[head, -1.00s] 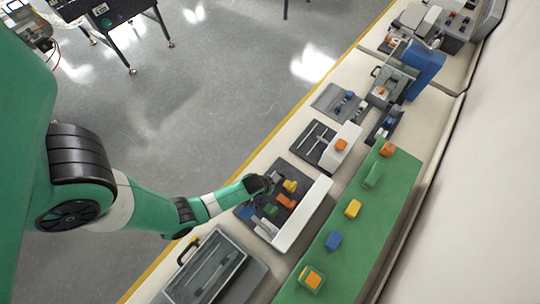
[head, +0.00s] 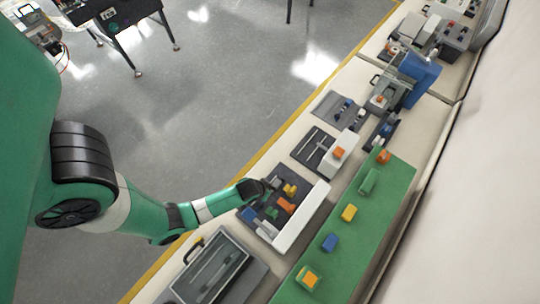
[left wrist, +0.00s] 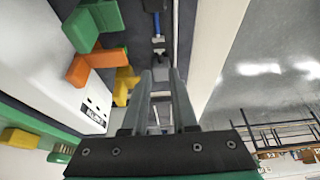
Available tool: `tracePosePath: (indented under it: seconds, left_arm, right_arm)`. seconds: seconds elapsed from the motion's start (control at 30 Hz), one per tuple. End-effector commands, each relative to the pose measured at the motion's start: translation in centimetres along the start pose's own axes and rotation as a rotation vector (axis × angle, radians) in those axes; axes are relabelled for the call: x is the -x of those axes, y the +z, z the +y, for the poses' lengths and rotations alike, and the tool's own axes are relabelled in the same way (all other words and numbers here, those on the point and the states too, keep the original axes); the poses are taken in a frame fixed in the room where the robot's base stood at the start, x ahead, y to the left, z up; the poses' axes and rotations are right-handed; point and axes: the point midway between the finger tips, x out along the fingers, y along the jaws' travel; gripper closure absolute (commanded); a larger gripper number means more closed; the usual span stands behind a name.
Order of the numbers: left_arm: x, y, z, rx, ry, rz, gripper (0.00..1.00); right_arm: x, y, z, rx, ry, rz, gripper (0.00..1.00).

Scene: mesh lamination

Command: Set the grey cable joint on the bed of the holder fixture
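My left gripper (head: 272,184) is over the far left edge of a dark parts tray (head: 254,205). In the left wrist view its two fingers (left wrist: 160,78) stand apart. A small grey piece (left wrist: 160,72), probably the grey cable joint, shows between the tips; I cannot tell whether they touch it. The hand hides that spot in the head view. The holder fixture cannot be named for certain; a grey fixture with a blue upright (head: 420,78) stands farther up the bench. My right gripper is out of view.
Yellow (head: 290,189), orange (head: 286,205) and green (head: 271,213) parts lie in the tray beside a white block (head: 302,217). A green strip (head: 357,215) with several coloured blocks runs along the right. A lidded case (head: 210,268) sits nearer.

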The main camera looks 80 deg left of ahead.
Motion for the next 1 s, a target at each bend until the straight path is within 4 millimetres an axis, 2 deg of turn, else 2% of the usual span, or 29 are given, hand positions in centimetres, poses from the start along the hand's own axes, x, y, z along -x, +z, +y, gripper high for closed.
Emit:
tracePosePath:
  seconds: [0.03, 0.2, 0.67, 0.77, 0.87, 0.97, 1.0]
  left_arm:
    - [2.1, -0.3, 0.0, -0.002, 0.0, -0.001, 0.73]
    - [4.3, -0.2, 0.0, -0.002, -0.001, -0.001, 0.73]
    - [4.6, 0.0, 0.0, 0.0, -0.001, 0.0, 0.73]
    - [4.8, -0.7, 0.3, -0.002, 0.007, 0.013, 0.73]
    - [5.7, -4.5, 2.2, -0.014, 0.046, 0.085, 0.73]
    - [8.6, -11.8, 5.9, -0.041, 0.124, 0.232, 0.73]
    - [10.6, -15.3, 7.8, -0.056, 0.164, 0.309, 0.73]
  right_arm:
    - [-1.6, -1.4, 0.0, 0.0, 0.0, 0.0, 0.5]
    - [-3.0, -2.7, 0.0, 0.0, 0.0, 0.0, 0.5]
    - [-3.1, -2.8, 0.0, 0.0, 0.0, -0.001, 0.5]
    - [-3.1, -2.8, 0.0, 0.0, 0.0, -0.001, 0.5]
    - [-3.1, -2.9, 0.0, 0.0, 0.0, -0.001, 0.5]
    - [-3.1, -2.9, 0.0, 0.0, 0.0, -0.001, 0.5]
    - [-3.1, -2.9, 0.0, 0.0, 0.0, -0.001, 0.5]
